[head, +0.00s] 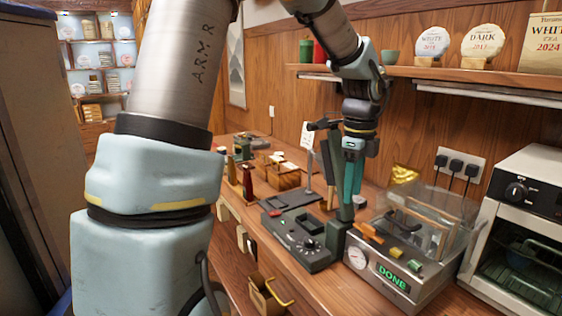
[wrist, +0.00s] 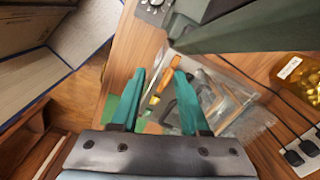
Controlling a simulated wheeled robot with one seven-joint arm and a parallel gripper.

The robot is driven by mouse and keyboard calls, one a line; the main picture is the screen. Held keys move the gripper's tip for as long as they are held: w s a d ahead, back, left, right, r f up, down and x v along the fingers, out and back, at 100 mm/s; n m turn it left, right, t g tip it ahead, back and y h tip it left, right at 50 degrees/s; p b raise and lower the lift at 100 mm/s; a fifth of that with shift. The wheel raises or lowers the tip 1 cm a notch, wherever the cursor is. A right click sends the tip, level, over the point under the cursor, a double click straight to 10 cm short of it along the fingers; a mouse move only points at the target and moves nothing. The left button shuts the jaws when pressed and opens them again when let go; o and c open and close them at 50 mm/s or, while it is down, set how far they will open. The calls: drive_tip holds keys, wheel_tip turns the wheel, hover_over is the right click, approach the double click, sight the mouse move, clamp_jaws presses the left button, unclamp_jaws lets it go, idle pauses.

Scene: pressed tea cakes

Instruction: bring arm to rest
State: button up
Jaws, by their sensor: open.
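My gripper (head: 346,212) hangs with its teal fingers pointing down above the counter, at the gap between a dark control box and a clear-lidded machine. In the wrist view, its two teal fingers (wrist: 159,72) stand apart with nothing held between them. The clear-lidded machine (head: 372,282) has a round gauge and a green display reading DONE. It shows behind the fingers in the wrist view. The dark control box (head: 298,246) with knobs stands just left of the fingers in the head view. Whether the fingertips touch anything cannot be told.
A white oven (head: 520,225) stands at the right, beside a wall socket (head: 459,165) with several black plugs. A shelf (head: 440,75) with tea cakes runs above the counter. Wooden boxes (head: 277,172) stand further back.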

drive_tip(key=s+a+f+n, duration=0.1)
drive_tip(key=a+f+n, duration=0.1)
drive_tip(key=a+n, duration=0.6)
drive_tip(key=s+a+f+n+t, duration=0.1)
drive_tip(key=s+a+f+n, duration=0.1)
drive_tip(key=a+n, duration=0.6)
drive_tip(key=s+a+f+n, duration=0.2)
drive_tip(key=a+n, duration=0.7)
drive_tip(key=a, duration=0.1)
drive_tip(key=shift+s+f, duration=0.15)
drive_tip(key=shift+f, duration=0.25)
